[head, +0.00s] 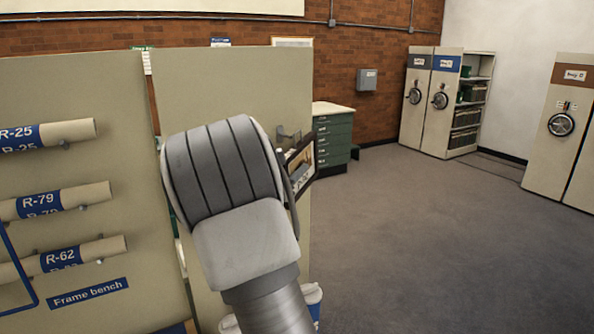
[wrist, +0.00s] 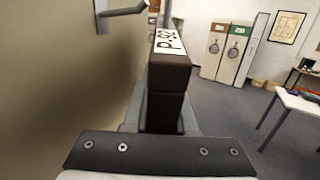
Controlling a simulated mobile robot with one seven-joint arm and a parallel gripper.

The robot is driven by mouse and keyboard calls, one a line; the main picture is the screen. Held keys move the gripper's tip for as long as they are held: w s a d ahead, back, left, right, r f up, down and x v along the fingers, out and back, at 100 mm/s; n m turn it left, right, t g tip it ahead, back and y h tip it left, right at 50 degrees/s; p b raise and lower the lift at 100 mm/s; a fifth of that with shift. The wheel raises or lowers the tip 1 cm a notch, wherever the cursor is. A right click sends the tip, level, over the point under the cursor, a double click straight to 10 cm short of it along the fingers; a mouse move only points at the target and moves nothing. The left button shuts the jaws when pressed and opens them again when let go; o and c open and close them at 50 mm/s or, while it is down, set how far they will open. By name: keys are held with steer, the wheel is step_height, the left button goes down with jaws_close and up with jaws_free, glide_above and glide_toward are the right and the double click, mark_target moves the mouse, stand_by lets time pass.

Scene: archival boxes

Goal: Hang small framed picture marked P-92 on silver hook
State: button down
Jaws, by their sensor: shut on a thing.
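The small framed picture (wrist: 170,75) has a dark edge and a white label that appears to read P-92 in the wrist view. My gripper (wrist: 165,108) is shut on it. In the head view the picture (head: 301,160) shows at the right edge of the beige panel, partly hidden by my arm, which also hides the gripper there. A silver hook (wrist: 124,10) sticks out from the panel at the top left of the wrist view, above and left of the picture's label. The picture appears apart from the hook; the exact gap is hard to tell.
The beige panel (head: 90,95) carries labelled rolls, R-25 (head: 50,133), R-79 (head: 55,200) and R-62 (head: 65,259), at left. A green drawer cabinet (head: 333,138) stands behind the panel. Carpet floor at right is open. A white table (wrist: 298,112) shows in the wrist view.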

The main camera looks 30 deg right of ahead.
steer(key=shift+w+d+r+p, duration=0.1)
steer(key=shift+w+p, duration=0.2)
steer(key=shift+w, duration=1.1)
stand_by(0.4)
steer(key=shift+w, duration=0.5)
stand_by(0.4)
steer(key=shift+s+b, duration=0.2)
steer(key=shift+b, duration=0.1)
stand_by(0.7)
steer(key=shift+s+d+f+b, duration=0.1)
steer(key=shift+s+f+b, duration=0.15)
steer(key=shift+f+b, duration=0.45)
stand_by(0.5)
steer(key=c, duration=0.6)
jaws_free()
steer(key=shift+f, duration=0.1)
steer(key=shift+c, duration=0.2)
